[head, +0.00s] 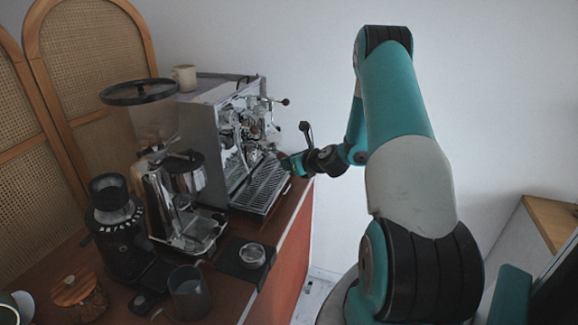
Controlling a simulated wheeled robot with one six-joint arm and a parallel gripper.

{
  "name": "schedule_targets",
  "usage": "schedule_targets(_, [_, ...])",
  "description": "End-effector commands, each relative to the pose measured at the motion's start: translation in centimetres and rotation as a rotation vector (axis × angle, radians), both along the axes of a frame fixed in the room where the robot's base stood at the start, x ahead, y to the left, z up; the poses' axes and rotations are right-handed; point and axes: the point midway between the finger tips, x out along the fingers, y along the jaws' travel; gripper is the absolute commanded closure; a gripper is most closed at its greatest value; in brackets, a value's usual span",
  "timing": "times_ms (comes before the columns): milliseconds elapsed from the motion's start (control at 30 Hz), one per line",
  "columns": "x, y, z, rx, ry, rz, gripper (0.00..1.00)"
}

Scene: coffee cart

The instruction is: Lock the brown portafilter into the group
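The espresso machine (213,125) is a silver box on the cart, with its chrome group (250,140) on the front, facing right. My gripper (287,163) is in front of the machine, just right of the group and above the drip tray (260,187). Its fingers point left toward the machine. They are small and dark here, so I cannot tell whether they are open or shut, or on what. I cannot make out the brown portafilter clearly; any handle at the gripper blends with the dark fingers and the machine front.
A grinder (180,190) with a wide hopper stands left of the machine, with a smaller black grinder (115,225) nearer. A round metal piece (252,255) sits on a black mat (230,262). A dark pitcher (190,292) and a wooden-lidded jar (78,298) stand in front.

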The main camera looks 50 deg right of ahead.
Motion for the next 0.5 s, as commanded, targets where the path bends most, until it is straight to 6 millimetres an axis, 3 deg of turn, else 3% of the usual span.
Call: schedule_targets(500, [-0.04, -0.59, 0.05, -0.002, -0.003, 0.038, 1.00])
